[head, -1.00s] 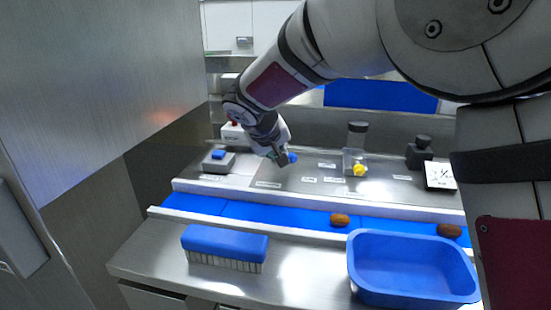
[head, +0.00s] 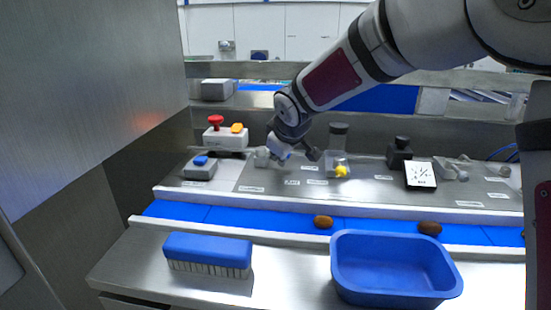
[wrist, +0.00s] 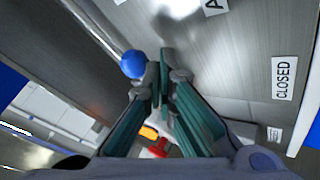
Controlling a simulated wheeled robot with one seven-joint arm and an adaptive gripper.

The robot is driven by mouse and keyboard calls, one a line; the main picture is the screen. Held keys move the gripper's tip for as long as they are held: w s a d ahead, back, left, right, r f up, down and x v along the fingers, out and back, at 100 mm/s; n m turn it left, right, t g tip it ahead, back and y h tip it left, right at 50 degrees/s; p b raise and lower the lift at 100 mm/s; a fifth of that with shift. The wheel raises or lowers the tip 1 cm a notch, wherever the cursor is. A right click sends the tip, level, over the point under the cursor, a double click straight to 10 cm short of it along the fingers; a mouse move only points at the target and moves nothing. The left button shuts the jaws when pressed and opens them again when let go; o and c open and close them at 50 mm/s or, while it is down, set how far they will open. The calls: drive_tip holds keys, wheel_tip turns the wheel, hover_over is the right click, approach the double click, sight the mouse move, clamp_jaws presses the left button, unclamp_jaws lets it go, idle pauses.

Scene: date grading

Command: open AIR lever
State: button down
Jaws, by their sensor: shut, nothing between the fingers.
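The AIR lever shows by its round blue knob (wrist: 132,63) in the wrist view, just left of my fingertips. A small blue spot at my gripper in the head view may be the same knob. My gripper (wrist: 166,72) is shut, its two teal fingers meeting at the tips with nothing between them. The fingertips are beside the knob; I cannot tell if they touch. A CLOSED label (wrist: 284,78) lies on the steel panel to the right, and a cut-off label starting with A (wrist: 213,5) is at the top. My wrist hides part of the lever in the head view.
A clear container (head: 337,165) stands right.

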drive_tip(key=shift+w+d, duration=0.35)
drive_tip(key=shift+w, duration=0.2)
idle(0.4)
drive_tip(key=shift+d+r, duration=0.1)
